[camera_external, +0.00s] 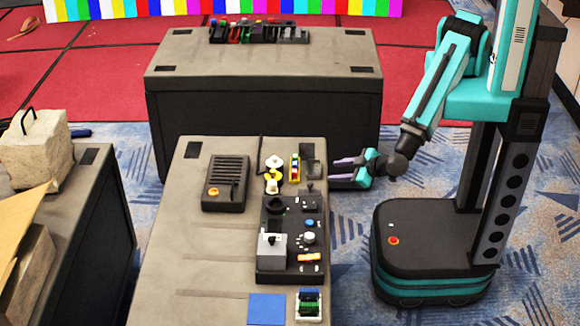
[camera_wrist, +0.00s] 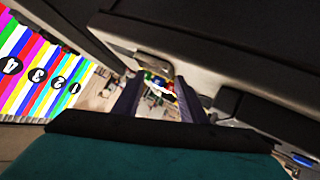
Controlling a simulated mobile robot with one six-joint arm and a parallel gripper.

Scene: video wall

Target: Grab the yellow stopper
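A small yellow piece (camera_external: 271,184), which looks like the stopper, is on the near table beside a white round-topped part (camera_external: 274,162). It is too small to tell its exact shape or whether it sits in something. My gripper (camera_external: 337,171) is to the right of it, beyond the table's right edge, with its purple fingers pointing left. The fingers are apart and nothing shows between them. In the wrist view the two fingers (camera_wrist: 160,100) are spread, with distant coloured items seen through the gap. I cannot make out the stopper there.
A black device panel (camera_external: 290,270) with knobs and a grey box fills the table's right side. A yellow-framed narrow piece (camera_external: 294,168) and a black ribbed box (camera_external: 226,183) are nearby. A farther table (camera_external: 200,70) holds a rack of coloured parts. Dark table surfaces lie close in the wrist view.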

